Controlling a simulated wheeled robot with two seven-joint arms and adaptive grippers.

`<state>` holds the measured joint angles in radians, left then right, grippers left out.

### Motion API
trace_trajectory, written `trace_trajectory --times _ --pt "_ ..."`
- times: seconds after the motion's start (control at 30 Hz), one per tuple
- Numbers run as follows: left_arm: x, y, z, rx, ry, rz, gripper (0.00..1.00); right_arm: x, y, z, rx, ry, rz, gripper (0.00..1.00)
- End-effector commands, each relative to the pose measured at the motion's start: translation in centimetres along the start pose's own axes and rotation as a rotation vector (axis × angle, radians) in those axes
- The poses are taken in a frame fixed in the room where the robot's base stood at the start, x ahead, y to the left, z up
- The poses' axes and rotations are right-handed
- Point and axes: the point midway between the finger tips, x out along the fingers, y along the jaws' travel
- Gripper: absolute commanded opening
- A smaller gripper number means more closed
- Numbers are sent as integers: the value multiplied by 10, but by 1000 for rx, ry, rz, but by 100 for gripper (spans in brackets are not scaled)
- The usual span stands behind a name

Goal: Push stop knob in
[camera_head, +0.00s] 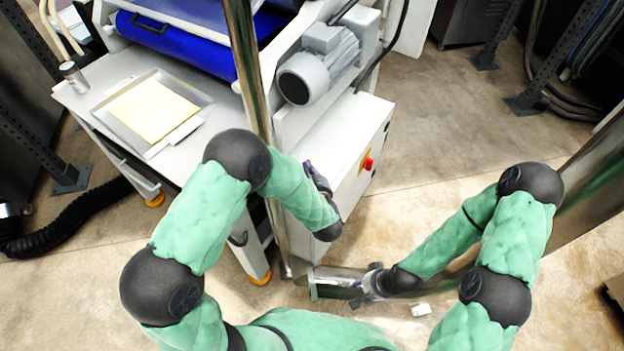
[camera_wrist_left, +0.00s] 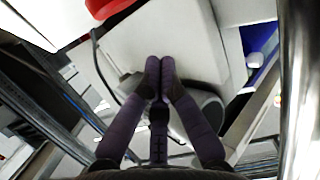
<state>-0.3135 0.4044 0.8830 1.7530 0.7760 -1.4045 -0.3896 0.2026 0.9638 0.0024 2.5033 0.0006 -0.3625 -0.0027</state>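The red stop knob (camera_head: 367,163) sits on a yellow plate on the white side panel of the machine (camera_head: 345,150). It stands out from the panel; how far it is pressed I cannot tell. My left gripper (camera_head: 318,176) is left of the knob in the head view, apart from it. In the left wrist view, my left gripper's fingers (camera_wrist_left: 160,66) are together with nothing between them. A red part, apparently the knob (camera_wrist_left: 108,7), shows large at the top edge there. My right gripper (camera_head: 364,286) is low, near the metal post's foot; its fingers are too small to read.
A metal upright (camera_head: 254,75) stands close beside my left forearm. A grey motor (camera_head: 318,68) juts out above the panel. A tray (camera_head: 153,112) with a yellow sheet lies on the machine's table. The floor right of the panel is clear.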

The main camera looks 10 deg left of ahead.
Motion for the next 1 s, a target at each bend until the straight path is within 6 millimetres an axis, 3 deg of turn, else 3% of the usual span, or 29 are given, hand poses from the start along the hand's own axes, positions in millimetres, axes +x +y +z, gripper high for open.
trace_trajectory --times 0.03,0.2,0.73,1.0 --pt "0 0 17 9 -9 2 0 6 2 0 0 0 0 40" --pt "4 0 32 6 -6 3 0 12 4 0 0 0 0 40" --pt "5 0 39 5 -5 3 0 14 5 -1 0 0 0 40" --pt "10 0 61 6 -7 2 0 27 10 -1 0 0 0 40"
